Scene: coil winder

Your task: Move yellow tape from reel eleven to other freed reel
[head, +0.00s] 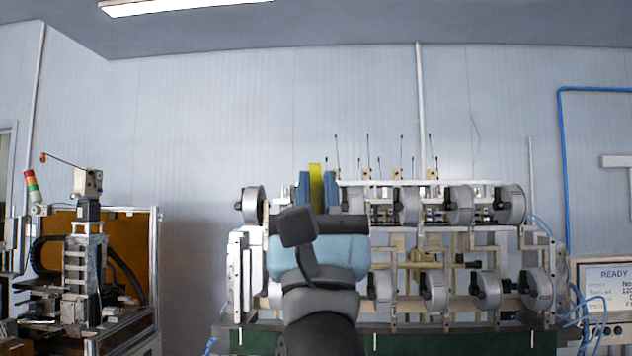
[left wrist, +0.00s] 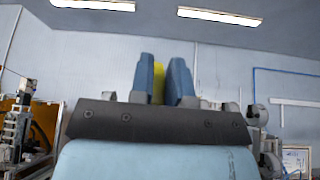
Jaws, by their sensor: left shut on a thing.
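My left gripper (head: 317,190) stands upright in front of the coil winder, its two blue fingers shut on the yellow tape (head: 315,178). The tape shows as a narrow yellow strip between the fingers and rises a little above them in the head view. It also shows between the fingers in the left wrist view (left wrist: 158,84). Grey reels sit on the winder in an upper row (head: 458,205) and a lower row (head: 536,289). My arm and gripper hide part of the left half of both rows. I cannot read any reel numbers. My right gripper is not in view.
The winder's metal frame (head: 240,275) spans the middle and right, with thin upright rods on top. A machine with an orange panel (head: 125,240) stands at the left. A screen reading READY (head: 614,285) is at the right. The wall above the winder is clear.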

